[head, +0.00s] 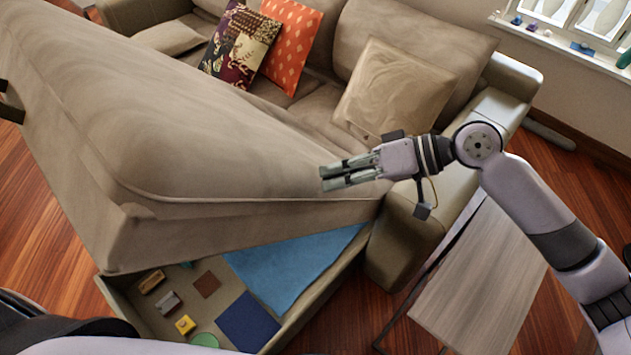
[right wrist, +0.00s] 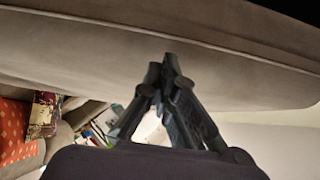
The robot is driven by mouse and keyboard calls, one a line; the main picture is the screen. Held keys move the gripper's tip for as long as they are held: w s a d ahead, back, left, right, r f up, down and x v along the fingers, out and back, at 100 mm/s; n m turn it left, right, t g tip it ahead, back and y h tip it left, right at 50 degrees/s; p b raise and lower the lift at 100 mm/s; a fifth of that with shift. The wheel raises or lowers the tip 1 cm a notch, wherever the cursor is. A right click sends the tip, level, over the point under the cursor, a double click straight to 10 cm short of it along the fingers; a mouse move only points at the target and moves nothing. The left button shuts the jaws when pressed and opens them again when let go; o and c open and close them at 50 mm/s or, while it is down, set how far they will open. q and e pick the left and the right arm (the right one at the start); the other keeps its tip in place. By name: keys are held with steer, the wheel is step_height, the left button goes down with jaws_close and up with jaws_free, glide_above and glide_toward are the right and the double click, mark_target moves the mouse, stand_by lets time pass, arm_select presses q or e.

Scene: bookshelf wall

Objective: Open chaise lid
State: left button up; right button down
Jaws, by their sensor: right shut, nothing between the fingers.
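The chaise lid (head: 200,135) is a long beige cushioned slab, tilted up from its base. Its raised edge leaves a wedge-shaped gap over the storage box (head: 305,322). My right gripper (head: 322,179) is shut and empty, pointing left in front of the lid near its right end. In the right wrist view its fingers (right wrist: 165,72) are closed together, with the beige lid (right wrist: 120,45) across the top. I cannot tell whether they touch the lid. My left gripper is not in view.
The box holds a light blue cloth (head: 290,265), a dark blue square (head: 248,320) and several small items. The sofa armrest (head: 405,235) and a grey wooden table (head: 485,285) stand near my right arm. Pillows (head: 395,90) lie on the sofa. A dark piece at the left edge is unclear.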

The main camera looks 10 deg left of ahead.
steer(key=s+d+f+t+h, duration=0.2)
steer(key=s+d+f, duration=0.1)
steer(key=f, duration=0.3)
steer(key=s+d+f+t+h, duration=0.1)
steer(key=s+d+f+t, duration=0.1)
steer(key=f, duration=0.4)
steer(key=s+d+f+m+t+h, duration=0.1)
steer(key=s+d+f+m+h, duration=0.2)
steer(key=s+d+f+h, duration=0.5)
steer(key=s+d+f+m+h, duration=0.1)
steer(key=s+d+m, duration=0.25)
steer(key=d, duration=0.85)
step_height(320, 180, down, 28)
steer(key=s+n+g+b, duration=0.1)
steer(key=s+b, duration=0.1)
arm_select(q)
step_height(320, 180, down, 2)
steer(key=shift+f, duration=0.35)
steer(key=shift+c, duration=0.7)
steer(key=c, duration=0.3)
arm_select(e)
steer(key=s+d+f+g, duration=0.1)
steer(key=s+d+f, duration=0.2)
steer(key=s+f, duration=1.3)
steer(key=shift+h, duration=0.3)
